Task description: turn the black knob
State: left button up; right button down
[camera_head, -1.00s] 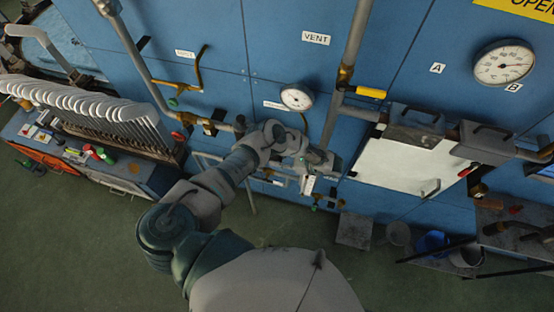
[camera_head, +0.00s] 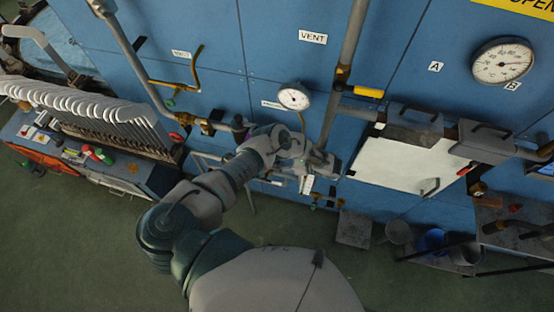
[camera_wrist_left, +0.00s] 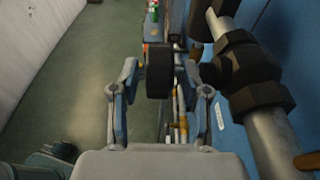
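The black knob (camera_wrist_left: 159,70) shows in the left wrist view as a dark upright block. It lies between the two fingertips of my left gripper (camera_wrist_left: 160,76), which is open. A narrow gap shows on each side of the knob, so the fingers do not appear to grip it. How deep the knob sits between them is hard to tell. In the head view my left gripper (camera_head: 318,164) is at the blue panel, below the small gauge, and the knob cannot be made out there. My right gripper is in neither view.
The blue panel (camera_head: 225,101) carries pipes, a small gauge (camera_head: 294,96) and a large gauge (camera_head: 502,62). In the left wrist view a thick pipe with dark fittings (camera_wrist_left: 247,72) stands close on the right. Open green floor (camera_head: 80,240) lies at lower left.

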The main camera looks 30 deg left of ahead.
pick_arm(q)
jog(key=shift+d+r, duration=0.15)
jog(key=shift+d, duration=0.1)
jog(key=v, duration=0.7)
dwell(0.3)
